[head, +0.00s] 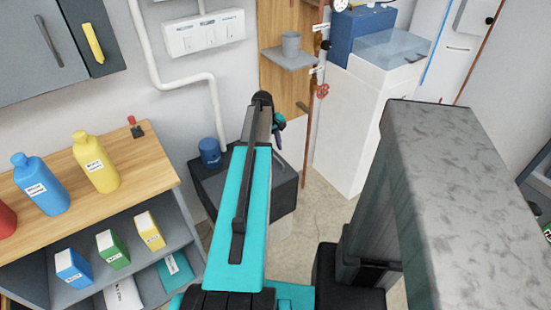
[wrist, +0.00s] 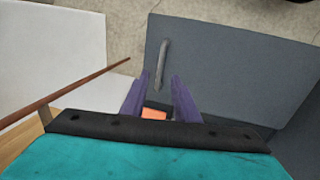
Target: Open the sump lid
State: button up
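The sump lid is the flat grey top (head: 217,180) of a dark low box in the head view, partly hidden behind my arm. In the wrist view, the grey lid (wrist: 240,75) fills the right side and lies closed as far as I can see. A pale bar handle (wrist: 162,62) stands near its left edge. My gripper (wrist: 160,77) has two purple fingers that are apart, with the handle just beyond and between their tips. I cannot tell whether they touch it. In the head view my gripper (head: 279,134) is mostly hidden by my arm.
A blue container (head: 209,152) stands at the box's back left. A copper pipe with a red valve (head: 322,91) rises behind; a brown pipe (wrist: 75,89) crosses the wrist view's left. A white cabinet (head: 345,130) stands right, a wooden bench (head: 125,165) left.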

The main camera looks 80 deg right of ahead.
aim_at(277, 158)
jog(key=shift+s+d+f, duration=0.15)
jog(key=shift+d+f, duration=0.05)
jog(key=shift+f, duration=1)
jog(key=shift+s+d+f, duration=0.15)
jog(key=shift+f, duration=1.05)
jog(key=shift+c, duration=0.3)
grip_shut()
